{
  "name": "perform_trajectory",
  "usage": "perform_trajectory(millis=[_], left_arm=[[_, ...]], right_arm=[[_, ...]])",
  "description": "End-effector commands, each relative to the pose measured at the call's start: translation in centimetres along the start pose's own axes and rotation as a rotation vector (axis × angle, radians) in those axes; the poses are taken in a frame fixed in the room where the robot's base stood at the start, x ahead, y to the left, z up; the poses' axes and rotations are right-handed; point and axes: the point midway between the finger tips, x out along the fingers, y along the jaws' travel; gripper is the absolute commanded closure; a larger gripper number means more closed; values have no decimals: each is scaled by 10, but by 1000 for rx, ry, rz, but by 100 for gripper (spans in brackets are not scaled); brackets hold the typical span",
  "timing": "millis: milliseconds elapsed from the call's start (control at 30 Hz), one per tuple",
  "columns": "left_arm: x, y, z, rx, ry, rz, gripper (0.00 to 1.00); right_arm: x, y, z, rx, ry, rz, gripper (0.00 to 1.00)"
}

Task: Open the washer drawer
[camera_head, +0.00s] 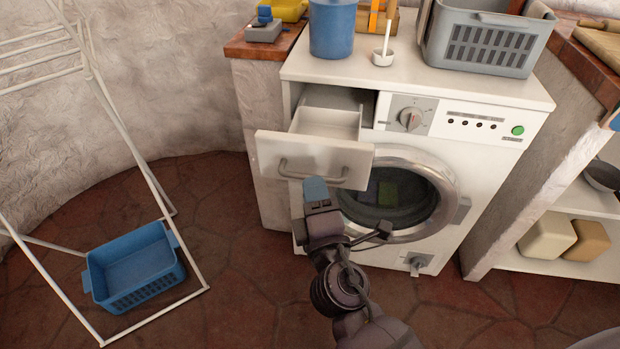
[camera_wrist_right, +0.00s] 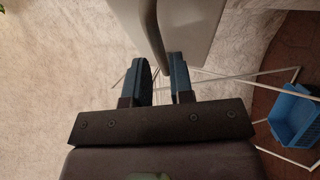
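The white washer (camera_head: 455,121) stands at the centre of the head view, with its round door (camera_head: 445,187) closed. Its drawer (camera_head: 330,124) at the upper left is pulled well out, and its inside shows. A curved grey handle (camera_head: 290,170) runs across the drawer's front panel. My right gripper (camera_head: 316,188) is at the handle's middle. The exact contact is partly hidden. My left gripper is not in view.
A white drying rack (camera_head: 92,75) with a blue basket (camera_head: 135,265) stands on the floor at left. A blue bucket (camera_head: 332,30) and a grey basket (camera_head: 485,45) sit on the washer. Shelves (camera_head: 570,205) stand at right.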

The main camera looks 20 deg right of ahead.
Motion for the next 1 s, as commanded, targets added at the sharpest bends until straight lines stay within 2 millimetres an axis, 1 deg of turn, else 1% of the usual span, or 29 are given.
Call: perform_trajectory(millis=[33,100,167,200,300,400,600,1000], left_arm=[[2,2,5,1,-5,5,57],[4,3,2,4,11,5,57],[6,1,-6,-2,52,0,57],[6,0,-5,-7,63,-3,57],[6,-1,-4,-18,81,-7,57],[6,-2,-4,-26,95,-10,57],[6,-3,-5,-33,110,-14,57],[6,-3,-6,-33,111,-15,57]], right_arm=[[-13,-9,0,-4,1,-13,78],[-27,-8,1,-3,0,-14,78],[-38,-9,0,-6,2,-14,78],[-44,-9,0,-4,2,-14,78],[-58,-7,0,-5,2,-11,78],[-67,-5,0,-4,2,-8,78],[-75,-2,0,-2,1,-3,78],[-74,-1,0,-1,0,-1,78]])
